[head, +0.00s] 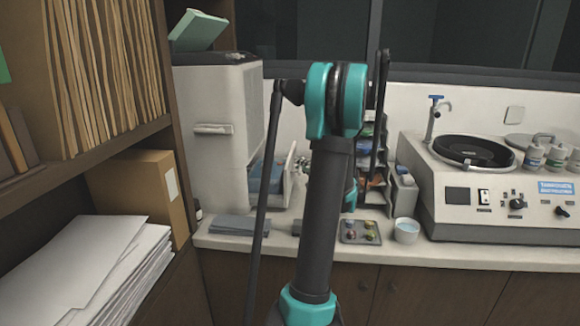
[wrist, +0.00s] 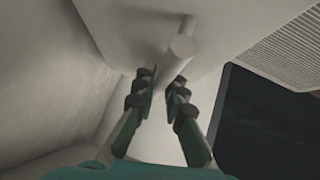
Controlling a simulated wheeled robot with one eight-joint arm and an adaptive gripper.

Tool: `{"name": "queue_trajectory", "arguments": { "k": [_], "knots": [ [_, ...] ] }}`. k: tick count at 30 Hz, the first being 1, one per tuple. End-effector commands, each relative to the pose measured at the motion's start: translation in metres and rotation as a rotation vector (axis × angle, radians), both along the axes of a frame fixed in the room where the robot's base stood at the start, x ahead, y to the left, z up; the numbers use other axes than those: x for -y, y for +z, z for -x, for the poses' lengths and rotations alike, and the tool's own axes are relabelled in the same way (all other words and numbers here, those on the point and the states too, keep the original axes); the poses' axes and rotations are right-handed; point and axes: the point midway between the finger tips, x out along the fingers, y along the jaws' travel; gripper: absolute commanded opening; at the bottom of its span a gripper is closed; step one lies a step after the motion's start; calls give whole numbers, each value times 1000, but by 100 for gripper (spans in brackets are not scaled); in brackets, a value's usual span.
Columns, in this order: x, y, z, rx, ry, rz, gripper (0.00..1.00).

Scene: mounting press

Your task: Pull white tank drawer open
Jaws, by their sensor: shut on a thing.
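The white tank drawer's front panel (head: 288,178) shows nearly edge-on in the head view, standing out from the right side of the tall white machine (head: 215,165). A blue thing (head: 266,178) shows between them, so the drawer looks partly open. In the wrist view, a round white handle bar (wrist: 182,46) stands out from a pale panel (wrist: 130,25). My gripper (wrist: 162,85) has its dark finger pads on both sides of this bar and is shut on it. In the head view my arm mostly hides the gripper.
The counter holds grey slabs (head: 234,225), a small tray of coloured pieces (head: 361,232), a white cup (head: 406,231) and a polishing machine (head: 500,190). A shelf with folders and papers (head: 85,270) stands close at the left.

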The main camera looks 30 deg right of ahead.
Motion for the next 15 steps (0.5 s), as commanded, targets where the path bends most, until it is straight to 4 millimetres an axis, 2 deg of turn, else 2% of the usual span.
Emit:
{"name": "queue_trajectory", "arguments": {
  "k": [9, 10, 12, 15],
  "knots": [
    [1, 0, 1, -1, 1, 1, 0],
    [1, 0, 1, -1, 1, 1, 12],
    [1, 0, 1, -1, 1, 0, 20],
    [1, 0, 1, -1, 1, 0, 20]
  ]
}}
